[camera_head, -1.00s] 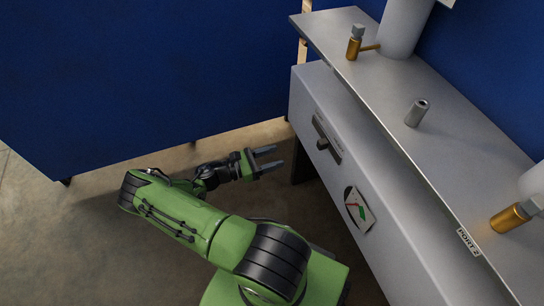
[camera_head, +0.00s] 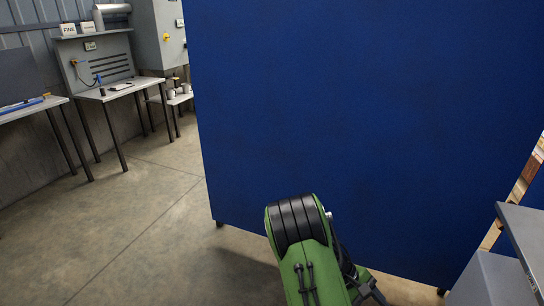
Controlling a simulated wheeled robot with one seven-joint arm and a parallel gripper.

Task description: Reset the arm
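My green arm (camera_head: 310,262) with black joint covers rises from the bottom middle of the head view. It is close in front of the large blue partition (camera_head: 350,110).
The partition fills the middle and right. A grey workbench (camera_head: 118,90) with a backboard and a second table (camera_head: 30,110) stand at the back left. A grey cabinet (camera_head: 163,37) is beside them. The concrete floor (camera_head: 140,220) at left is clear.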

